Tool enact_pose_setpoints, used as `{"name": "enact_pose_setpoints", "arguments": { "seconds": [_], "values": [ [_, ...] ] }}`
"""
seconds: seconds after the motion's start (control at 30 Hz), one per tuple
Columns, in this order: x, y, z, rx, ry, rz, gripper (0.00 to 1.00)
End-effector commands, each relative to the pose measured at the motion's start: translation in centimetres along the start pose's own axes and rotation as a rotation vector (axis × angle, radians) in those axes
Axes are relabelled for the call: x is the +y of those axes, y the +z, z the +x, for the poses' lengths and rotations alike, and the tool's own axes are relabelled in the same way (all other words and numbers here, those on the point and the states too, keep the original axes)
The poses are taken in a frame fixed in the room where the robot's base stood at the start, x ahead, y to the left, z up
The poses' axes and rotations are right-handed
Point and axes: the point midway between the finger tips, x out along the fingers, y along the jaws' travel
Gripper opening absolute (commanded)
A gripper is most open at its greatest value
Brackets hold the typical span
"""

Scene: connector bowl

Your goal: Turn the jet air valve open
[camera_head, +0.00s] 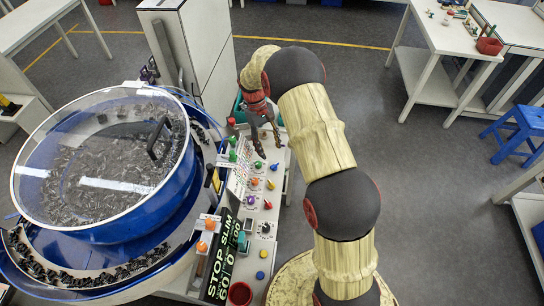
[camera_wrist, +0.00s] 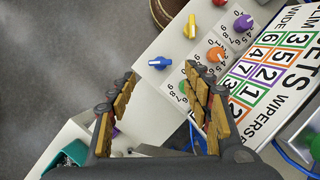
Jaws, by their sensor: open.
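A light control panel (camera_head: 252,224) carries several coloured knobs beside a label sheet with numbers, JETS and WIPERS (camera_wrist: 265,70). In the wrist view these include a purple knob (camera_wrist: 243,22), an orange knob (camera_wrist: 215,54), a yellow knob (camera_wrist: 190,26) and a blue knob (camera_wrist: 159,62). I cannot tell which one is the jet air valve. My gripper (camera_head: 269,151) is over the far end of the panel, pointing down. In the wrist view my gripper (camera_wrist: 160,78) is open and empty, its fingers apart above the panel. The fingers hide part of the panel.
A large blue bowl feeder (camera_head: 170,205) with a clear lid and many small dark parts stands left of the panel. A white cabinet (camera_head: 205,50) stands behind. A white table (camera_head: 435,70) and blue stool (camera_head: 515,130) are at right. Grey floor between is clear.

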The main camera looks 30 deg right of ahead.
Motion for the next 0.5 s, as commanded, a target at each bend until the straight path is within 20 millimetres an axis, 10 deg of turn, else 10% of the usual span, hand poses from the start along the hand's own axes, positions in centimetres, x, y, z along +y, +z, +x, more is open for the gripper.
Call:
{"name": "enact_pose_setpoints", "arguments": {
  "seconds": [0.5],
  "values": [
    [0.0, 0.0, -5.3, 0.000, -0.001, 0.000, 0.50]
  ]
}}
